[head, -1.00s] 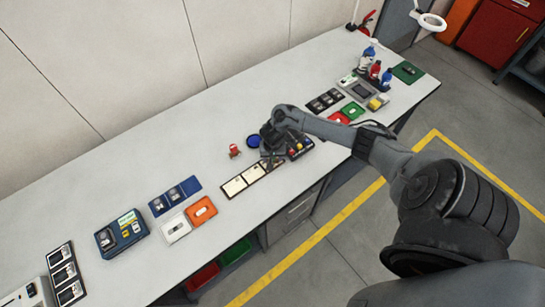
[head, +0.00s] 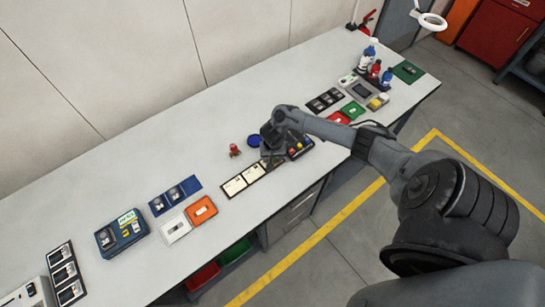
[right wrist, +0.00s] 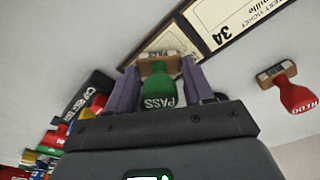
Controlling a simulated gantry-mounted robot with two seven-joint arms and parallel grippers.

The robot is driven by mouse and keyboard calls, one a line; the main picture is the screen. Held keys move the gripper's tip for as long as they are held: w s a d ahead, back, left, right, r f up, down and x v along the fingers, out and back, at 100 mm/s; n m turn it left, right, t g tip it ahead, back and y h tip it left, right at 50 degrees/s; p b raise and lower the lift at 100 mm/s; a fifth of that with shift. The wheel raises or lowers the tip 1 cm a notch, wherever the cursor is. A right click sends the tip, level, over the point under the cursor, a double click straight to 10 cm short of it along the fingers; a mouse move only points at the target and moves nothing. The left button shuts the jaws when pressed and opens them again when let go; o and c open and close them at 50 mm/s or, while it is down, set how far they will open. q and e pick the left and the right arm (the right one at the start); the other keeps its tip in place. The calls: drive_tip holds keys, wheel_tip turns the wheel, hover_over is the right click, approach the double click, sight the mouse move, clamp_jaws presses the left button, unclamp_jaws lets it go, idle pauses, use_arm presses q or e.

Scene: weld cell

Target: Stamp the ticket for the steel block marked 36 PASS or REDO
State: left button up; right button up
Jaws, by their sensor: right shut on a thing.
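My right gripper (head: 270,152) is over the right end of the ticket holder (head: 222,190). In the right wrist view, the gripper (right wrist: 160,80) is shut on the green PASS stamp (right wrist: 158,98), whose wooden base is beside the holder's dark edge. Whether the stamp touches a ticket I cannot tell. A ticket marked 34 (right wrist: 225,22) shows near it. The red REDO stamp (head: 234,150) stands apart on the bench; it also shows in the right wrist view (right wrist: 294,95). Small blocks sit on a blue mat (head: 157,207), their numbers unreadable. My left gripper is out of view.
A blue ink pad (head: 253,141) lies behind the gripper. A blue tester (head: 121,234), a white tray (head: 175,228) and an orange tray (head: 202,210) are to the left. Bottles (head: 375,69) and red and green trays stand to the right. The back of the bench is clear.

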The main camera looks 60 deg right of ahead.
idle(0.4)
drive_tip(key=shift+f+p, duration=0.1)
drive_tip(key=shift+p, duration=0.25)
idle(0.5)
idle(0.6)
wheel_tip(320, 180, up, 3)
drive_tip(key=p, duration=0.4)
wheel_tip(320, 180, up, 4)
drive_tip(key=p, duration=0.5)
idle(0.6)
